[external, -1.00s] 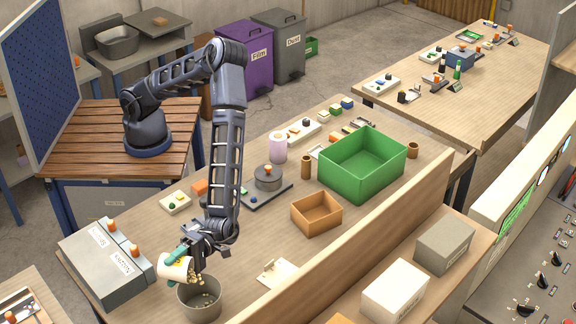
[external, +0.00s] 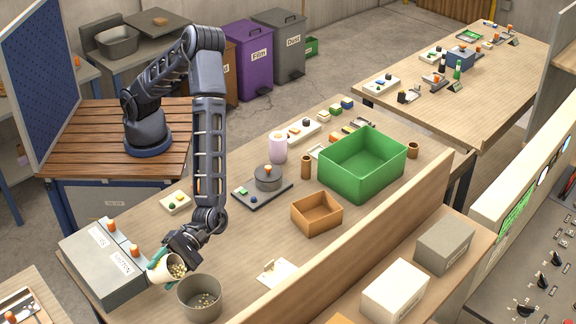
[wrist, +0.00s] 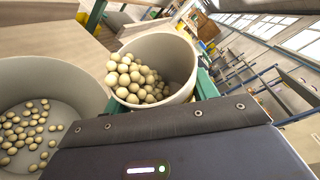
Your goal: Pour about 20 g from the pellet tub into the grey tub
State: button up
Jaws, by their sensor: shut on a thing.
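The pellet tub (external: 160,269) is a white tub, tilted on its side with its mouth toward the lower right. Pale round pellets (wrist: 136,80) lie in it near the lip in the wrist view. My gripper (external: 172,258) is shut on the pellet tub and holds it up and left of the grey tub. The grey tub (external: 199,306) stands upright on the bench, with several pellets scattered on its floor. It also shows at the left of the wrist view (wrist: 70,78). No pellets are seen falling now. The fingertips are partly hidden by the tub.
A grey box unit with orange knobs (external: 103,268) stands just left of the held tub. An orange tray (external: 317,213), a green crate (external: 362,168) and a dark plate with a round grey part (external: 268,180) are farther right. A wooden ledge runs along the bench's right side.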

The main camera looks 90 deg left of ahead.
aim_at(156, 278)
jog(key=shift+f+m+t+y, duration=0.3)
jog(key=shift+f+m+t, duration=0.2)
jog(key=shift+m, duration=0.5)
jog(key=shift+s+r+m+b, duration=0.2)
jog(key=shift+r+m+b, duration=0.15)
jog(key=shift+m, duration=0.25)
jog(key=shift+s+a+f+m+t+y, duration=0.15)
jog(key=shift+s+f+m+t, duration=0.25)
jog(key=shift+f, duration=0.25)
jog(key=shift+s+d+f+m+t+y, duration=0.15)
jog(key=shift+s+f+m+t, duration=0.2)
jog(key=shift+f, duration=0.25)
jog(key=shift+s+a+f+m+t, duration=0.2)
jog(key=shift+s+f+m+t, duration=0.1)
jog(key=shift+s+m, duration=0.2)
jog(key=shift+s+a+f+m+t+b, duration=0.15)
jog(key=shift+s+f+m+t, duration=0.2)
jog(key=shift+f, duration=0.6)
jog(key=shift+s+d+f+m+t+b, duration=0.1)
jog(key=shift+s+f+m+t+b, duration=0.15)
jog(key=shift+f, duration=0.7)
jog(key=shift+s+a+r+m+t, duration=0.15)
jog(key=shift+s+r+m+t, duration=0.25)
jog(key=shift+m, duration=0.25)
notch_tip(156, 278, up, 7)
